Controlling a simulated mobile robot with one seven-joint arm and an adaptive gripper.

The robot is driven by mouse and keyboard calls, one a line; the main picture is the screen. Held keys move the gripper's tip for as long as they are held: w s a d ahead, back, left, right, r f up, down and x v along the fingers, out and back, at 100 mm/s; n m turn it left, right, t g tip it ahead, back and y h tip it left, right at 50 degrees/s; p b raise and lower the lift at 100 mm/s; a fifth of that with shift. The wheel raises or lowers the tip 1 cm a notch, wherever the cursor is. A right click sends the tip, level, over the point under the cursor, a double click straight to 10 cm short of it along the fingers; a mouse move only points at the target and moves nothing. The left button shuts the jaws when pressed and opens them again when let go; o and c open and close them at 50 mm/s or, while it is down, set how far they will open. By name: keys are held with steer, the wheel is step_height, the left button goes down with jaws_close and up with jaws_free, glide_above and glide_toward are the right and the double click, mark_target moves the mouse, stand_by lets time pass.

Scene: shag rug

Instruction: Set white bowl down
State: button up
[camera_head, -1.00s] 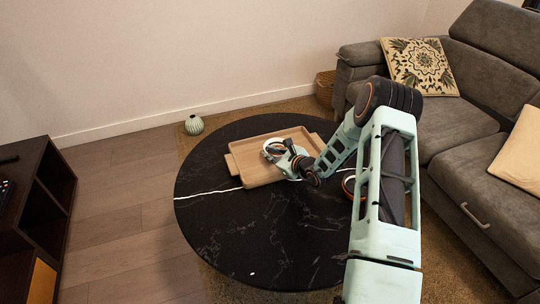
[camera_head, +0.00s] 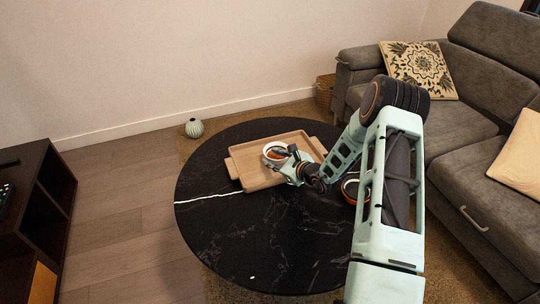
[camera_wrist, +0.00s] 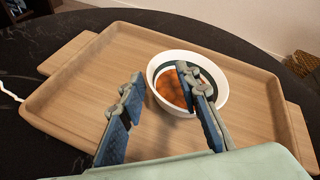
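The white bowl (camera_head: 268,158), brown-orange inside with a dark band below its rim, sits upright on the wooden tray (camera_head: 252,178); it also shows in the wrist view (camera_wrist: 222,100). My gripper (camera_wrist: 160,80) is open at the bowl's near left side. Its right finger reaches over the bowl's interior and hides part of it. Its left finger is outside the bowl, over the tray. A gap shows between the fingers, with the bowl's left rim between them. In the head view my gripper (camera_head: 287,158) partly covers the bowl's right side.
The tray lies on a round black table (camera_head: 235,235) with white veins. An orange-and-white round item (camera_head: 349,188) is partly hidden behind my arm. A grey sofa (camera_head: 470,150) stands at right and a ribbed vase (camera_head: 194,128) behind the table.

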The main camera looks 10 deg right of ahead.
steer(key=p+v, duration=0.2)
steer(key=v, duration=0.7)
steer(key=shift+s+d+r, duration=0.1)
steer(key=shift+s, duration=0.2)
